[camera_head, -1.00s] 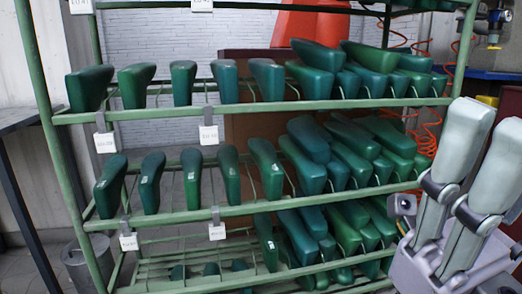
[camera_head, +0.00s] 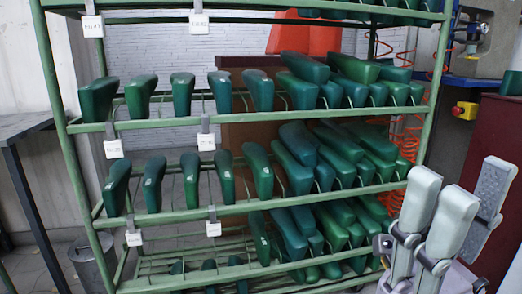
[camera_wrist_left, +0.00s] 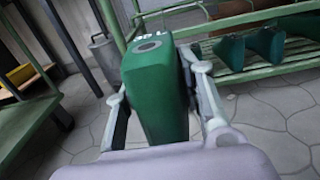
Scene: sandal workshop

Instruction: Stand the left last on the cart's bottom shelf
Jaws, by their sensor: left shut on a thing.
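In the left wrist view a dark green last (camera_wrist_left: 160,95) stands between the fingers of my left gripper (camera_wrist_left: 160,72), which is shut on it. Its flat top, with a dark round hole and pale marking, faces the camera. Its lower end is hidden behind the gripper body. In the head view the green cart (camera_head: 270,211) has several shelves. Its slatted bottom shelf (camera_head: 155,281) holds lasts and is partly cut off; it seems to show in the left wrist view (camera_wrist_left: 245,75) too. My right gripper (camera_head: 468,190) is open and empty at the lower right.
Several green lasts (camera_head: 182,95) fill the upper shelves. A dark table (camera_head: 22,125) and a grey bin (camera_head: 88,262) stand at the left. A yellow box (camera_head: 465,111) sits at the right. Stone floor (camera_wrist_left: 275,115) lies bare before the shelf in the left wrist view.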

